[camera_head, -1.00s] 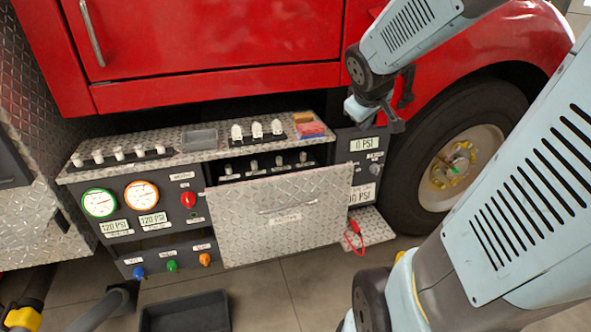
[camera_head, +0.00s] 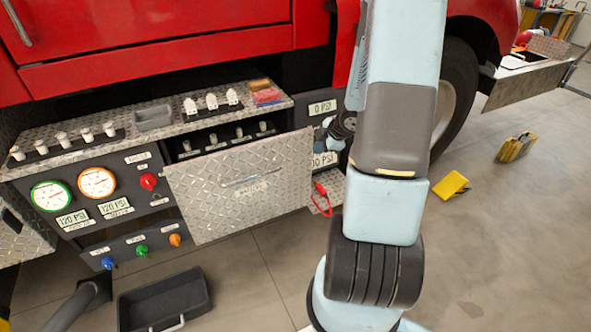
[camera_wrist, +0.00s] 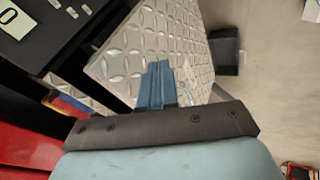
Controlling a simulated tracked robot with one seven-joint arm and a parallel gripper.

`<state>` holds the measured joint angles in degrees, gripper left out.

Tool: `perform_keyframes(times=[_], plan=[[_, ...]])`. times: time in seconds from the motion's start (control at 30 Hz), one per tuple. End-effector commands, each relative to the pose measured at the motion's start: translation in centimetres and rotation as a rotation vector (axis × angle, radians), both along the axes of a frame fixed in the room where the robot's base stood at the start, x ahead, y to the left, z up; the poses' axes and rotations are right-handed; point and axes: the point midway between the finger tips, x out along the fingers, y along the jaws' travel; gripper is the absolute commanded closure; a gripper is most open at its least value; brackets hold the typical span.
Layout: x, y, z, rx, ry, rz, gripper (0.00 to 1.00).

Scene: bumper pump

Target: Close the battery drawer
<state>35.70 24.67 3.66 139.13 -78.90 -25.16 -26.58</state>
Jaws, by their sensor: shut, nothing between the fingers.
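The battery drawer (camera_head: 240,190) has a diamond-plate front with a handle and a small label. It stands out from the panel, with a dark gap and several pale knobs behind its top edge. In the wrist view its diamond-plate front (camera_wrist: 190,35) lies just beyond my fingers. My gripper (camera_wrist: 158,68) is shut and empty, its blue fingers pressed together close to the plate. Whether they touch it I cannot tell. In the head view my arm hides most of the gripper, beside the drawer's right edge.
The pump panel with gauges (camera_head: 97,182) and coloured knobs lies left of the drawer. A black tray (camera_head: 165,300) sits on the floor below. A red clip (camera_head: 320,190) hangs at the drawer's lower right. Yellow blocks (camera_head: 450,185) lie on open floor to the right.

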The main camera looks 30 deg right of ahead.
Motion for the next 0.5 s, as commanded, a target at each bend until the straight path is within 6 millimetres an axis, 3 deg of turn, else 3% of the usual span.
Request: perform_keyframes(times=[0.03, 0.2, 0.5], plan=[[-0.5, 0.2, -1.4, 0.03, 0.007, 0.033, 1.0], [-1.7, 1.1, -3.7, 0.099, 0.004, 0.124, 1.0], [-1.7, 1.9, -5.3, 0.129, 0.001, 0.161, 1.0]])
